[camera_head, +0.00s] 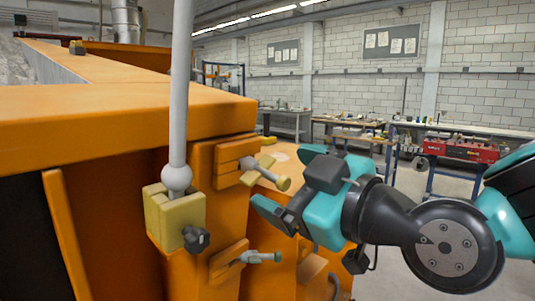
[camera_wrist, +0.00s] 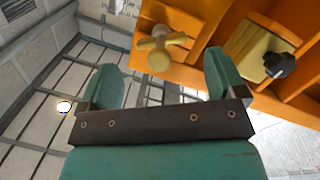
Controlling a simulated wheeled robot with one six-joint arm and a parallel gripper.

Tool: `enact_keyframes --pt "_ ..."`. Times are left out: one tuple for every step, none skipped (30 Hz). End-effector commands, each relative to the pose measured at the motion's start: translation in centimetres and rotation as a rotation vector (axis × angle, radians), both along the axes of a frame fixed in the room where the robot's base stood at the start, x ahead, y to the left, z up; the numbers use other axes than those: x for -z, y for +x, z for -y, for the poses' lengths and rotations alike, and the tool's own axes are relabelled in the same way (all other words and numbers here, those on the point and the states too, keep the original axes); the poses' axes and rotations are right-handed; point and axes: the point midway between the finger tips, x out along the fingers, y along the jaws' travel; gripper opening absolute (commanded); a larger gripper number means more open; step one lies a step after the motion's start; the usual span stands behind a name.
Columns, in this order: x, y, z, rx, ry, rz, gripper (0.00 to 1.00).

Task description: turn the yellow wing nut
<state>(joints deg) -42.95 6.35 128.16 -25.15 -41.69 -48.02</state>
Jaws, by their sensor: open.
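The yellow wing nut (camera_head: 265,163) sits on a bolt with a yellow round end, at an orange block on the side of the sandbed. In the wrist view the wing nut (camera_wrist: 174,39) shows as a pale yellow crosspiece with the round bolt end in front of it. My gripper (camera_head: 289,182) is open and empty, with its teal fingers pointing at the bolt end. In the wrist view the wing nut lies ahead of my gripper (camera_wrist: 163,78), between the two fingertips sideways. I cannot tell whether the bolt end is between the fingers. No touch is visible.
A yellow block (camera_head: 172,218) with a black knob (camera_head: 196,240) and an upright grey rod (camera_head: 180,90) stands left of the wing nut. The orange sandbed rim (camera_head: 120,105) overhangs at left.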

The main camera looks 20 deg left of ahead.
Motion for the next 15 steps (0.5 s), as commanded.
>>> enact_keyframes --pt "-0.3 0.4 -0.9 -0.002 -0.003 -0.002 0.89" --pt "-0.3 0.6 -1.4 -0.002 -0.004 -0.001 0.89" --pt "-0.3 0.9 -1.9 -0.002 -0.003 0.0 0.89" --pt "-0.3 1.1 -2.2 -0.001 -0.002 -0.001 0.89" --pt "-0.2 1.3 -2.5 -0.001 -0.002 -0.001 0.89" --pt "-0.2 1.5 -2.8 0.0 -0.001 -0.001 0.89" --pt "-0.1 1.6 -3.0 0.0 -0.001 -0.001 0.89" --pt "-0.1 1.7 -3.2 0.0 -0.001 -0.001 0.89" --pt "-0.1 1.8 -3.4 0.0 0.0 0.0 0.89" --pt "-0.1 1.9 -3.5 0.0 0.0 0.0 0.89" --pt "0.0 1.9 -3.6 0.0 0.0 0.0 0.89" --pt "0.0 1.9 -3.6 0.0 0.0 0.0 0.89" --pt "0.0 1.9 -3.6 0.0 0.0 0.0 0.89" --pt "0.1 2.0 -3.6 0.0 0.0 0.0 0.89" --pt "0.1 2.0 -3.6 0.0 0.0 0.0 0.89"
